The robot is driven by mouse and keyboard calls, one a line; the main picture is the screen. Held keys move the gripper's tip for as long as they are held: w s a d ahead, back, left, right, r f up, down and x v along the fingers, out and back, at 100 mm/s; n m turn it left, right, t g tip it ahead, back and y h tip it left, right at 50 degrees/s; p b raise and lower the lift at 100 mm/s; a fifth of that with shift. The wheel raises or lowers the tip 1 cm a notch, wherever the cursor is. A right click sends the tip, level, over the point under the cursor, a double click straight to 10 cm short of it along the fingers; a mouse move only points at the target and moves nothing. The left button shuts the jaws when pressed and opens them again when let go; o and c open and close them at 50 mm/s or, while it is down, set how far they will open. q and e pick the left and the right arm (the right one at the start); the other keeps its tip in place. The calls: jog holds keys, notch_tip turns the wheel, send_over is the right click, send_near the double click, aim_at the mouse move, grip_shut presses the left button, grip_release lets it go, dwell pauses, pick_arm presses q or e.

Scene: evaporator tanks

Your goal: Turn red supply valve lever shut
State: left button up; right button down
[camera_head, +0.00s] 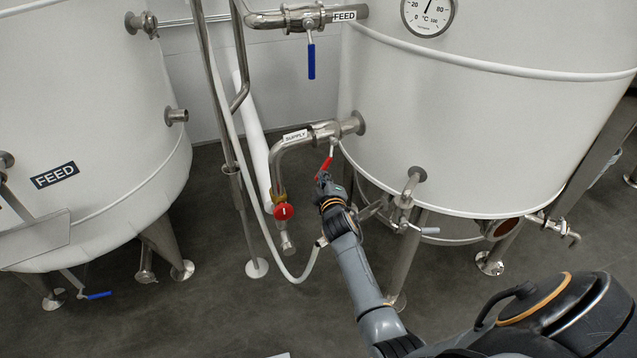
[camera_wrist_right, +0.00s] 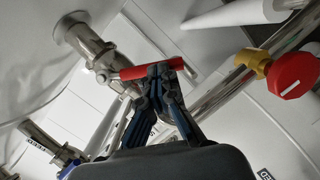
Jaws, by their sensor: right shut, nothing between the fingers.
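The red supply valve lever (camera_head: 328,164) hangs down and slightly left from the valve on the steel pipe labelled SUPPLY (camera_head: 296,136), beside the right tank. My right gripper (camera_head: 323,178) is at the lever's lower end and hides part of it. In the right wrist view, the red lever (camera_wrist_right: 133,73) lies across the picture, and the closed fingers of my right gripper (camera_wrist_right: 158,72) overlap its free end. The fingers are shut with nothing held between them. Whether they touch the lever I cannot tell. My left gripper is not in view.
A round red knob (camera_head: 283,211) sits on the pipe's lower end, left of the lever; it also shows in the wrist view (camera_wrist_right: 294,76). A drain valve (camera_head: 404,215) is right of my gripper. A blue lever (camera_head: 311,62) hangs above. A white hose (camera_head: 235,130) runs nearby.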

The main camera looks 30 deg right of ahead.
jog(key=shift+s+d+f+b, duration=0.15)
jog(key=shift+d+f, duration=0.15)
jog(key=shift+d, duration=0.2)
jog(key=shift+w+d+f+b, duration=0.15)
jog(key=shift+d+f, duration=0.15)
jog(key=shift+d, duration=0.2)
jog(key=shift+s+d+f+b, duration=0.15)
jog(key=shift+d+f, duration=0.15)
jog(key=shift+d, duration=0.2)
jog(key=shift+d+f, duration=0.1)
jog(key=shift+d, duration=0.25)
